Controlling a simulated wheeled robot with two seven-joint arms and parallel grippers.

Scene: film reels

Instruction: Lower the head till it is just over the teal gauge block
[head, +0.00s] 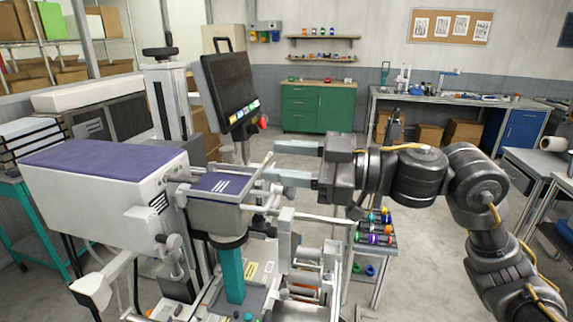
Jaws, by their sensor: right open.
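The machine's head (100,170) is a pale box with a purple top, beside a tall column (168,105) with a dark handwheel (160,51) on top. A smaller purple-topped box (216,212) sits at its right, with a dark round part (228,241) under it. The teal gauge block (232,275) stands upright below that part. Its top edge is partly hidden, and I cannot tell whether there is a gap. My right gripper (272,160) is open, its fingers pointing left near the thin rods (262,168) right of the smaller box. My left gripper is not in view.
A dark monitor (229,88) rises just behind the smaller box. Metal rollers (305,272) stand at its lower right. A small rack of colourful items (376,230) is below my right arm. The floor (420,275) at right is partly clear.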

